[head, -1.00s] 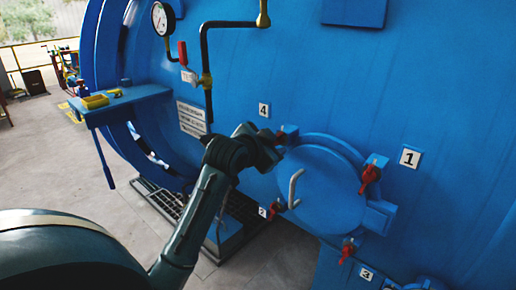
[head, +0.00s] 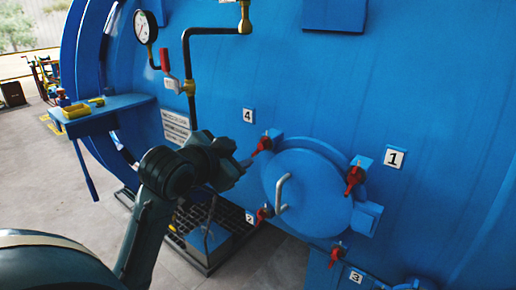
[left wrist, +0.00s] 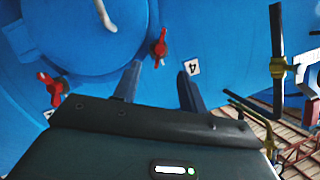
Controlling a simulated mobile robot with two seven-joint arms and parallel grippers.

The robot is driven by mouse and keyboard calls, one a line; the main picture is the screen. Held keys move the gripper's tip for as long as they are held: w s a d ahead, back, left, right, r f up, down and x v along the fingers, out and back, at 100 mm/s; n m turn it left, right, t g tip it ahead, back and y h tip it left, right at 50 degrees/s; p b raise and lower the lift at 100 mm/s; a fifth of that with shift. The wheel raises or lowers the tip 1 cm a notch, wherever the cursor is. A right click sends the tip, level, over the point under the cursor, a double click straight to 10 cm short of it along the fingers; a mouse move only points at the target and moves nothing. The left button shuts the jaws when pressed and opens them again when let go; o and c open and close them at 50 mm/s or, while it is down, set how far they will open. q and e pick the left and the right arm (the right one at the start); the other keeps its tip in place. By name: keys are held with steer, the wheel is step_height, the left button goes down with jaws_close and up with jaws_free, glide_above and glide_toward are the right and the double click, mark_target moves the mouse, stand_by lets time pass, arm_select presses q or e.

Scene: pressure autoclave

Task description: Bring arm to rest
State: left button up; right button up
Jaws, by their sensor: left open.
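My left gripper (head: 246,162) is in front of the blue autoclave (head: 420,90), just left of its round hatch (head: 305,190). In the left wrist view its two fingers (left wrist: 158,85) are apart with nothing between them. The red clamp handle by label 4 (head: 262,145) is just beyond the fingertips; it also shows in the left wrist view (left wrist: 159,48), apart from the fingers. Other red handles sit by label 1 (head: 355,178), label 2 (head: 263,214) and label 3 (head: 337,254). The hatch has a pale curved handle (head: 281,195). My right gripper is not in view.
A blue side shelf (head: 105,113) with yellow items juts out at the left. A black pipe with a red-handled valve (head: 165,60) and a gauge (head: 145,27) runs above the arm. A blue box (head: 210,242) stands on a grating below.

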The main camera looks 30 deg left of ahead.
arm_select(q)
steer(key=s+d+f+n+g+h, duration=0.1)
steer(key=d+f, duration=0.3)
steer(key=f, duration=0.8)
steer(key=s+d+f+g+h, duration=0.1)
steer(key=d+f, duration=0.3)
steer(key=f, duration=0.8)
steer(key=s+d+f+g+h, duration=0.1)
steer(key=s+d+f, duration=0.4)
steer(key=s+f, duration=0.2)
steer(key=s+d+f+n+g+h, duration=0.1)
steer(key=s+d+f, duration=0.5)
steer(key=s+f, duration=0.1)
steer(key=shift+f+h, duration=0.3)
steer(key=shift+f, duration=0.4)
steer(key=shift+a, duration=0.1)
